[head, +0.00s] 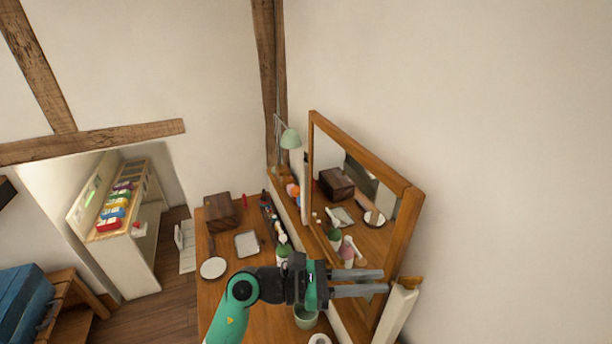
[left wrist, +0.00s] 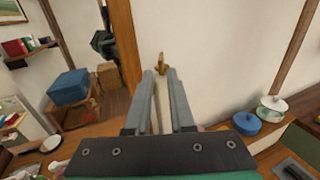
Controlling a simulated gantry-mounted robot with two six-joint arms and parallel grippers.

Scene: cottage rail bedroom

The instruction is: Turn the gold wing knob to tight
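The gold wing knob (head: 408,282) sits at the right side of the dresser mirror (head: 400,235), at the top of a pale post (head: 398,312). It also shows in the left wrist view (left wrist: 161,64), upright just past my fingertips and between their lines. My left gripper (head: 386,281) comes in from the left, in front of the mirror, its fingers parallel and apart with nothing between them. The fingertips are close to the knob; I cannot tell whether they touch it. My right gripper is not in view.
The wooden dresser (head: 215,292) holds a dark box (head: 222,211), a grey tray (head: 247,244), a round white dish (head: 213,268) and a green cup (head: 305,317) below my left gripper. Bare wall lies right of the mirror.

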